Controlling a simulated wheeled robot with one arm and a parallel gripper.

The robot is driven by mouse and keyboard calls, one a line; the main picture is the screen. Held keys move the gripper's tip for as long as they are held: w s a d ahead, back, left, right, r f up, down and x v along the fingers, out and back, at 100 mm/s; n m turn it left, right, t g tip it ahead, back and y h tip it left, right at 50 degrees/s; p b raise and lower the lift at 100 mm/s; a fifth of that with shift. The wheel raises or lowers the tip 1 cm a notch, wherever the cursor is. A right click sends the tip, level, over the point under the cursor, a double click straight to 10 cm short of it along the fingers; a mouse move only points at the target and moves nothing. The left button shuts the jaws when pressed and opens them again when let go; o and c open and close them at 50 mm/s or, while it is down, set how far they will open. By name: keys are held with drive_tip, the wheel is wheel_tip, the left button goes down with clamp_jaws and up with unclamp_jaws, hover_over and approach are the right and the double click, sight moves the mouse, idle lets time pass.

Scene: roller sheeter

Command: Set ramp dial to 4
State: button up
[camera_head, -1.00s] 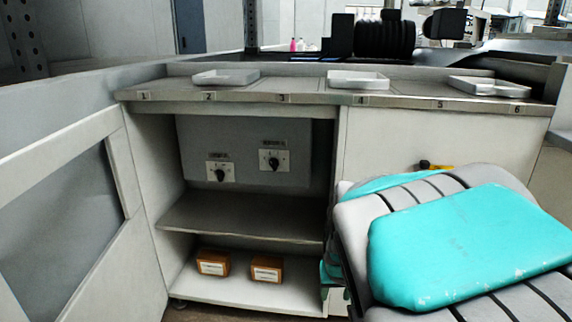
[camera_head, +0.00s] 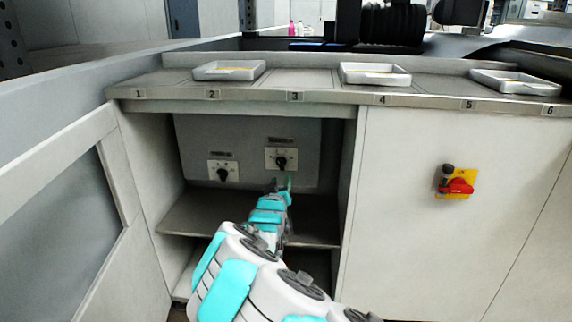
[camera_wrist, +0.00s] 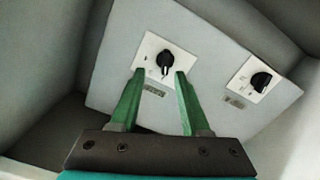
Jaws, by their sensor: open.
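Two black rotary dials on white plates are mounted on the grey panel inside the open cabinet: a left dial (camera_head: 223,173) and a higher right dial (camera_head: 281,161). Their labels are too blurred to read, so I cannot tell which is the ramp dial. My gripper (camera_head: 283,184) is inside the cabinet, just below the right dial. The wrist view appears upside down. There, the green fingers of my gripper (camera_wrist: 158,72) are spread and empty, with the right dial (camera_wrist: 167,64) between and just beyond their tips. The left dial (camera_wrist: 261,82) is off to the right.
A metal shelf (camera_head: 203,218) lies under the panel, and the cabinet's side walls are close. The open door (camera_head: 62,225) stands at left. A red and yellow switch (camera_head: 456,184) is on the right front. Trays (camera_head: 228,71) sit on the numbered counter (camera_head: 330,97).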

sight(280, 167)
drive_tip(key=shift+t, duration=0.3)
drive_tip(key=shift+w+a+p, duration=0.2)
drive_tip(key=shift+w, duration=1.15)
drive_tip(key=shift+w+a+p, duration=0.15)
drive_tip(key=shift+w+p, duration=0.1)
drive_tip(key=shift+w, duration=1.15)
drive_tip(key=shift+w+a+p, duration=0.2)
drive_tip(key=shift+w, duration=1.15)
drive_tip(key=shift+f, duration=0.1)
clamp_jaws()
